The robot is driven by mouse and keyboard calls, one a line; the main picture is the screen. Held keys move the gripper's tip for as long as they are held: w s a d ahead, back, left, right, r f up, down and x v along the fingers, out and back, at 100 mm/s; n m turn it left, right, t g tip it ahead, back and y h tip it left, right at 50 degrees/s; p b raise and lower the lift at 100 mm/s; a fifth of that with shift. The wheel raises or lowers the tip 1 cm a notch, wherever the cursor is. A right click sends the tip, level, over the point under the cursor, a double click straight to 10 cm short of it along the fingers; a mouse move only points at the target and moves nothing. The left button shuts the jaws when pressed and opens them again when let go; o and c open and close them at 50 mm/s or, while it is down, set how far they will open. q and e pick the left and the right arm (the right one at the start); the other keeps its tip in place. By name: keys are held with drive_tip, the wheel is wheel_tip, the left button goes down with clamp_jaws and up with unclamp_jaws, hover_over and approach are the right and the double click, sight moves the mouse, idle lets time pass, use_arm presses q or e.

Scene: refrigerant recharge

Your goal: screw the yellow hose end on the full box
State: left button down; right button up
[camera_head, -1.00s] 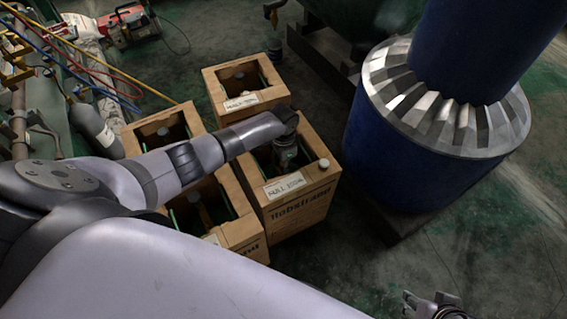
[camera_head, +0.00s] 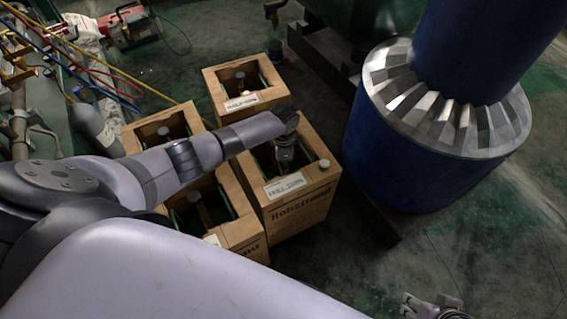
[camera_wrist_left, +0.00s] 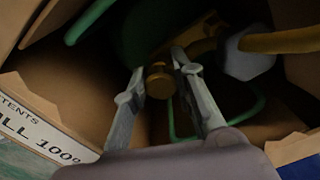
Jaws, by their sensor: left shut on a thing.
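The full box (camera_head: 300,215) is a wooden crate at the front right of the group, with a white label (camera_head: 284,186). My left gripper (camera_head: 285,157) points down into this box. In the left wrist view its fingers (camera_wrist_left: 165,85) are closed about a small round brass fitting (camera_wrist_left: 160,80). I cannot tell whether this is the yellow hose end. A yellow-brown rod or hose (camera_wrist_left: 285,41) meets a pale hexagonal piece (camera_wrist_left: 248,54) beside it. My right gripper (camera_head: 437,306) is at the bottom edge, partly cut off.
Other wooden crates stand behind (camera_head: 243,88), at the left (camera_head: 130,140) and next to the full box (camera_head: 240,232). A big blue column (camera_head: 430,150) stands right. Hoses (camera_head: 100,75) run at upper left.

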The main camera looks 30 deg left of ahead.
use_arm(q)
drive_tip(key=shift+w+a+m, duration=0.1)
drive_tip(key=shift+m, duration=0.6)
drive_tip(key=c, duration=1.3)
unclamp_jaws()
wheel_tip(320, 180, up, 12)
drive_tip(key=shift+f, duration=0.1)
